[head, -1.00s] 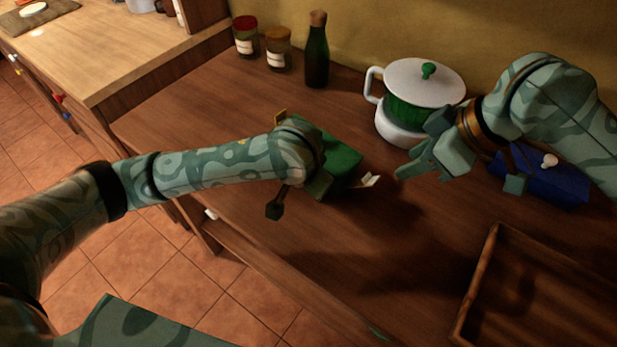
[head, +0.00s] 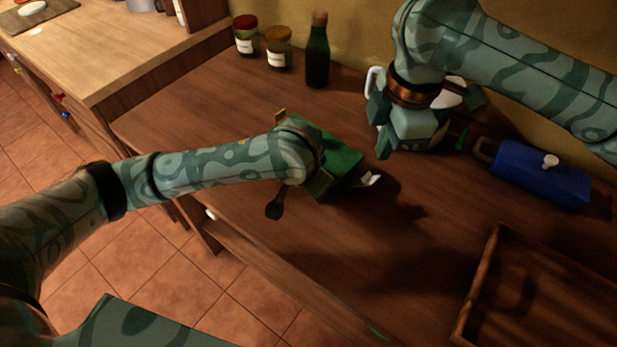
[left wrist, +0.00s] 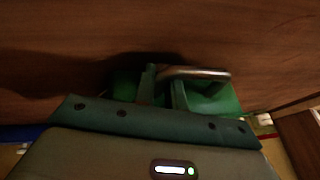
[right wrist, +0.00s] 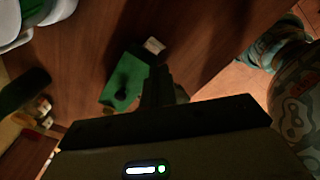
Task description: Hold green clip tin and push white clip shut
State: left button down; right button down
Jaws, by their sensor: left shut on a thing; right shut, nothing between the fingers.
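The green clip tin (head: 343,158) lies on the brown counter, partly hidden by my left arm. Its white clip (head: 371,180) sticks out at the tin's right end, apparently raised. My right gripper (head: 384,145) is shut and empty, above and right of the tin, apart from the clip. The right wrist view shows the tin (right wrist: 122,88) and white clip (right wrist: 154,46) beyond its fingers.
A white-and-green pot (head: 450,93) stands behind my right gripper, mostly hidden. A blue tin (head: 540,173) lies to the right. A wooden tray (head: 485,275) is at front right. A bottle (head: 317,55) and two jars stand at the back. The counter before the clip is clear.

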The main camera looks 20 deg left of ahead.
jog(key=shift+w+d+f+n+h, duration=0.15)
jog(key=shift+d+f+n, duration=0.3)
jog(key=shift+f, duration=1.1)
jog(key=shift+s+d+f+n+h, duration=0.1)
jog(key=shift+d+f+n, duration=0.35)
jog(key=shift+f, duration=1.05)
jog(key=shift+w+d+f+n+h, duration=0.15)
jog(key=shift+f+n, duration=0.55)
jog(key=shift+f, duration=0.85)
jog(key=shift+s, duration=0.1)
jog(key=shift+w+a, duration=0.3)
jog(key=shift+a, duration=0.35)
jog(key=shift+w+a, duration=0.3)
jog(key=shift+a, duration=0.35)
jog(key=shift+w+a, duration=0.3)
jog(key=shift+a, duration=0.35)
notch_tip(320, 180, up, 8)
jog(key=d, duration=0.1)
jog(key=shift+s, duration=0.2)
